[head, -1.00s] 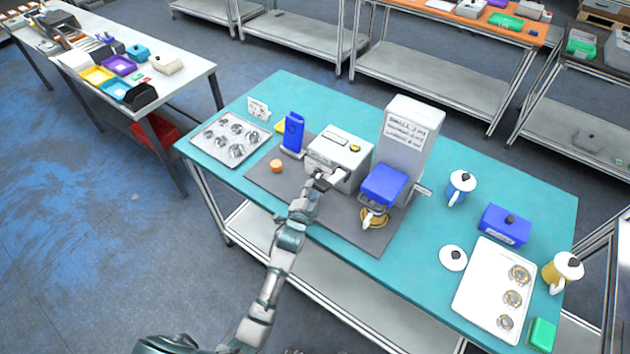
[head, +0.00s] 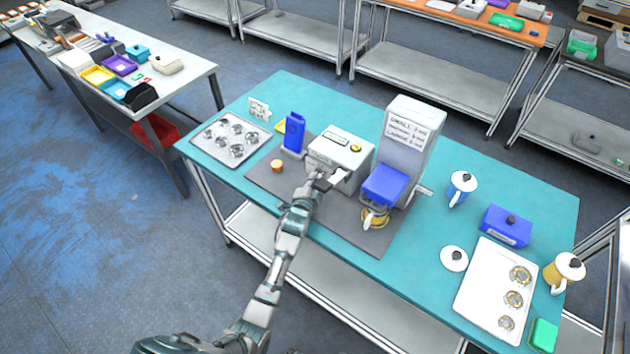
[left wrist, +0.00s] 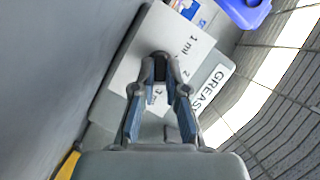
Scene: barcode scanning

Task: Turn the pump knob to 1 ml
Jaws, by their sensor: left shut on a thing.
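The pump is a pale grey box (head: 326,149) on the dark mat, with a white dial label (left wrist: 128,72) on its front. The label reads "1 ml" at its upper right, with a 2 and a 3 mark further down. My left gripper (head: 322,182) is at the front of the box. In the left wrist view, my left gripper (left wrist: 160,86) is shut on the dark knob (left wrist: 160,60) in front of the label. The fingers hide much of the knob, so I cannot tell its exact setting. My right gripper is not in view.
A tall white dispenser (head: 412,130) with a blue box (head: 385,185) stands close to the right of the pump. A blue upright device (head: 293,132) and an orange cap (head: 277,166) are to its left. The front of the dark mat (head: 345,229) has bare room.

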